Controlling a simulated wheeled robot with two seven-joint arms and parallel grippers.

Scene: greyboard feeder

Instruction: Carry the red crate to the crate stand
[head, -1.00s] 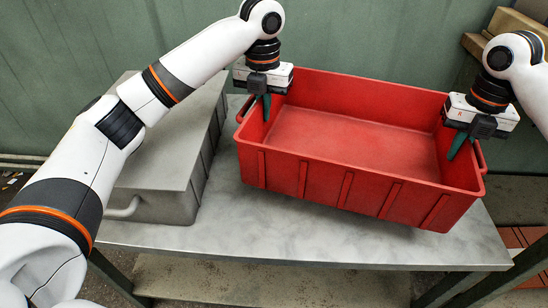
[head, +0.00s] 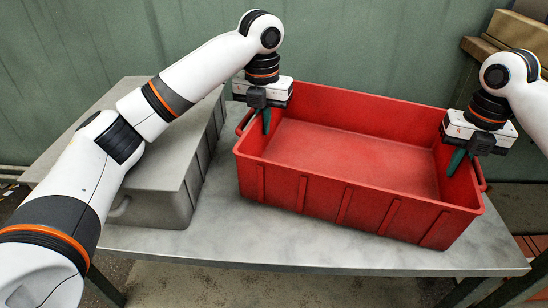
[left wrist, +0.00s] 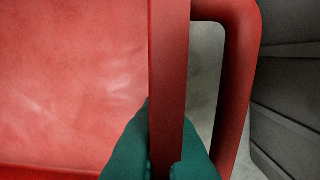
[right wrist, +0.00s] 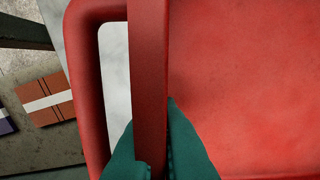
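The red crate (head: 345,207) is empty and upright above the grey table (head: 300,244); I cannot tell whether its base touches the tabletop. My left gripper (head: 265,125) has its green fingers on both sides of the crate's left wall, inside the side handle, and they press against it in the left wrist view (left wrist: 163,165). My right gripper (head: 455,165) grips the right wall the same way, also seen in the right wrist view (right wrist: 152,165). The fingertips are partly hidden by the walls. I cannot make out the crate stand.
A grey lidded box (head: 165,175) stands on the table close to the crate's left. Cardboard boxes (head: 510,45) are stacked at the back right. A brown box with a white stripe (right wrist: 45,98) lies low beyond the crate's right side. A green wall (head: 370,40) stands behind.

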